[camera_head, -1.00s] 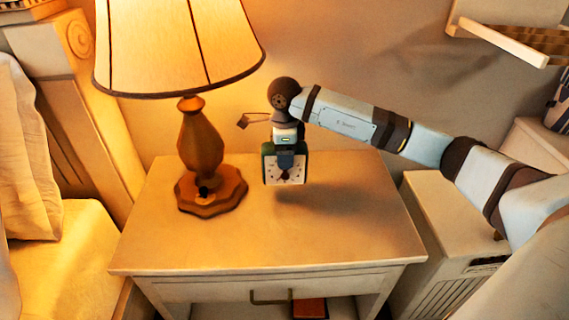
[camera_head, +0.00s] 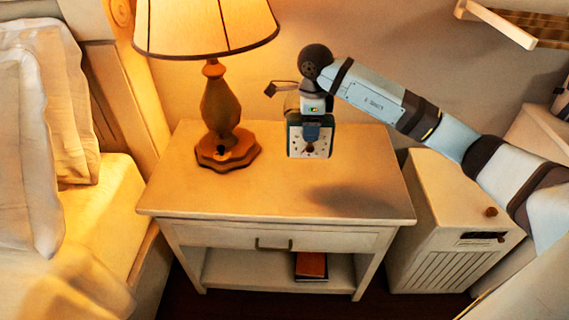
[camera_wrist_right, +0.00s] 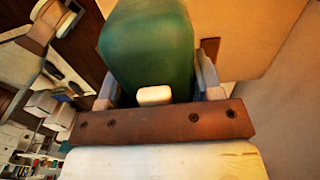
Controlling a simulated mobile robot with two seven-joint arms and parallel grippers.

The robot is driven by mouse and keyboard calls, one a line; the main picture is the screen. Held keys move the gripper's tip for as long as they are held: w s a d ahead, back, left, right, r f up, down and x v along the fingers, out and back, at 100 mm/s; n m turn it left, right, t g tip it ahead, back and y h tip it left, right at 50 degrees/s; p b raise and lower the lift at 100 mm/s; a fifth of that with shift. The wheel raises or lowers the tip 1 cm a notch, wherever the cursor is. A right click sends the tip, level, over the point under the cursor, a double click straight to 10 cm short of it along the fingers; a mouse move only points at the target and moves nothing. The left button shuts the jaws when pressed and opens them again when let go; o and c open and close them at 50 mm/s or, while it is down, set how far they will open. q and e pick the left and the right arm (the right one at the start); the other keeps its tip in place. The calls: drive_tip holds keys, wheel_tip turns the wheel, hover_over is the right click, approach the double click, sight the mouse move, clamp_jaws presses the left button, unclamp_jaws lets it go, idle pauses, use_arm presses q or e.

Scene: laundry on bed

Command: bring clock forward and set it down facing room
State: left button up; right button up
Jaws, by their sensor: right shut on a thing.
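The clock (camera_head: 312,147) has a green body and a pale square face turned toward the head camera. My right gripper (camera_head: 311,122) comes down from above and is shut on it. The clock's shadow falls on the nightstand (camera_head: 240,198) to the right and apart from it, so the clock appears held above the top. In the right wrist view the green clock body (camera_wrist_right: 150,45) sits between the two fingers (camera_wrist_right: 158,85). My left gripper is in neither view.
A lit lamp (camera_head: 222,115) stands on the nightstand, left of the clock. A bed (camera_head: 75,220) is at the left, a pale slatted unit (camera_head: 440,225) at the right. A reddish book (camera_head: 311,266) lies on the lower shelf. The nightstand's front and right are clear.

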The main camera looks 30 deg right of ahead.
sight(308, 155)
drive_tip(key=shift+s+f, duration=0.1)
drive_tip(key=shift+f, duration=0.3)
drive_tip(key=f+b, duration=0.1)
drive_tip(key=f, duration=0.4)
drive_tip(key=shift+w+f, duration=0.2)
drive_tip(key=shift+f+b, duration=0.3)
drive_tip(key=shift+f, duration=1.65)
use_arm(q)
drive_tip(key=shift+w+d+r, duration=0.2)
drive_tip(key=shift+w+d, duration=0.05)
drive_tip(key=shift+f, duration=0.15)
use_arm(e)
drive_tip(key=shift+f, duration=0.1)
drive_tip(key=o, duration=1.2)
drive_tip(key=shift+s, duration=0.1)
